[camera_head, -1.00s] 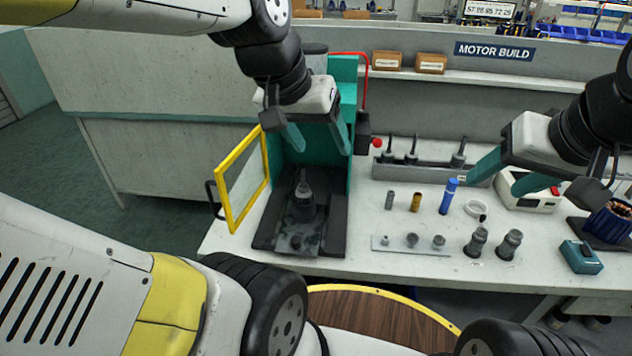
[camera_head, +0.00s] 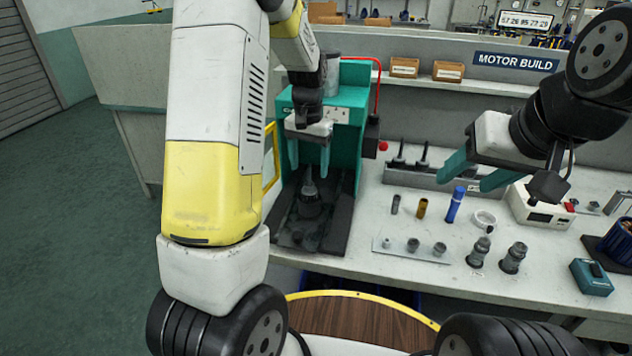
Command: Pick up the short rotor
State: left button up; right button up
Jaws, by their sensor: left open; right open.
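Two dark rotors with upright shafts, the left one (camera_head: 398,157) and the right one (camera_head: 422,157), stand in a grey rack (camera_head: 405,178) at the back of the bench. I cannot tell from their size which is the short rotor. The right part of the rack is hidden behind my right gripper (camera_head: 467,178). That gripper is open and empty, its teal fingers in front of and above the rack. My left gripper (camera_head: 309,170) is open and points down inside the teal press (camera_head: 349,125). Its fingers are above a dark upright part (camera_head: 310,200) on the press base.
A yellow-framed guard (camera_head: 270,160) stands at the press's left, partly behind my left arm. A blue cylinder (camera_head: 454,206), brass sleeve (camera_head: 422,208), white ring (camera_head: 485,219), small-parts plate (camera_head: 385,246) and two grey fittings (camera_head: 479,251) crowd the bench's middle. A teal box (camera_head: 591,277) sits right.

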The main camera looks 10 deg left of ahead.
aim_at(309, 184)
pick_arm(q)
notch_tip(309, 184, down, 7)
jog(key=shift+f, duration=0.1)
grip_shut()
dwell(0.5)
